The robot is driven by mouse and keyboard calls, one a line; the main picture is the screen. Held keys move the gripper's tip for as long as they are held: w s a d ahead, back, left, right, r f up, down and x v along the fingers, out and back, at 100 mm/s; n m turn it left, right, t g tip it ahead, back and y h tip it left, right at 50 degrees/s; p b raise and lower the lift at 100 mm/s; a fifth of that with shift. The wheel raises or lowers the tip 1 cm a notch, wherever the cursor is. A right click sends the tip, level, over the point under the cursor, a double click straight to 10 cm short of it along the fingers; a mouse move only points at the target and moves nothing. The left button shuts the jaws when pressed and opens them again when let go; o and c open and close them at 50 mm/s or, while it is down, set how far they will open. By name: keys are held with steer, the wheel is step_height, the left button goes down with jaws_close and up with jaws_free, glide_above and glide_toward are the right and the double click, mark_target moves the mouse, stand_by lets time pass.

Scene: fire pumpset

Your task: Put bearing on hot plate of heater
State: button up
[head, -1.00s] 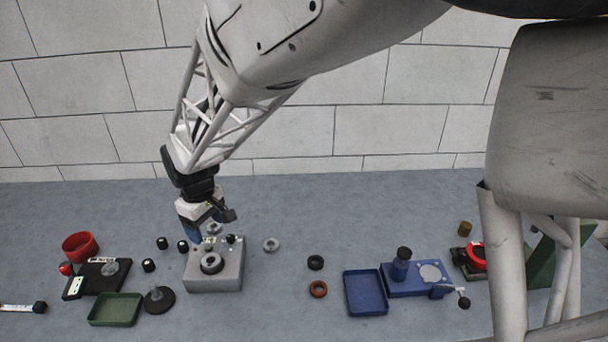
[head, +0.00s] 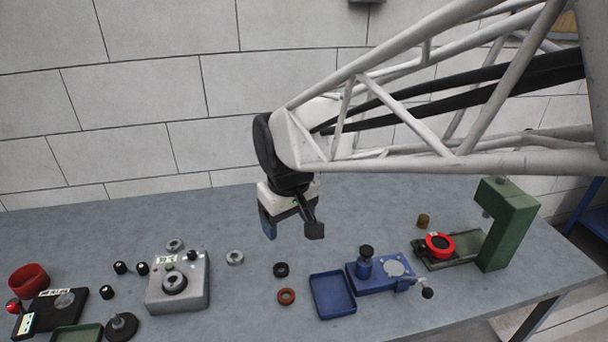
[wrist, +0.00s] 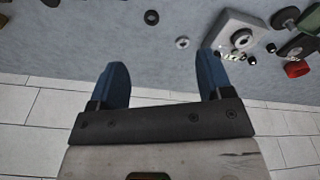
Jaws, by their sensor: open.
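The heater, seemingly the grey box (head: 178,290), stands on the table left of centre, with a dark-centred ring on its top (head: 174,282). I cannot tell whether that ring is a bearing or part of the hot plate. Two loose silver rings that look like bearings lie near it, one behind the box (head: 175,245) and one to its right (head: 235,257). My gripper (head: 291,226) is open and empty, above the table and right of the heater. In the wrist view a silver ring (wrist: 182,42) and the heater (wrist: 222,29) lie beyond my open fingers (wrist: 162,74).
A black ring (head: 281,269) and an orange ring (head: 286,296) lie right of the heater. A blue tray (head: 332,296), a blue fixture (head: 378,277) and a green press (head: 507,225) stand farther right. Small black knobs (head: 120,267) and a red cup (head: 29,279) are left.

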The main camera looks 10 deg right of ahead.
steer(key=s+d+m+t, duration=0.1)
steer(key=s+d+m, duration=0.3)
steer(key=s+d, duration=0.7)
steer(key=shift+s+r+m, duration=0.35)
steer(key=shift+s+m, duration=0.05)
steer(key=shift+s, duration=0.55)
steer(key=shift+h, duration=0.3)
steer(key=shift+c, duration=0.2)
stand_by(0.5)
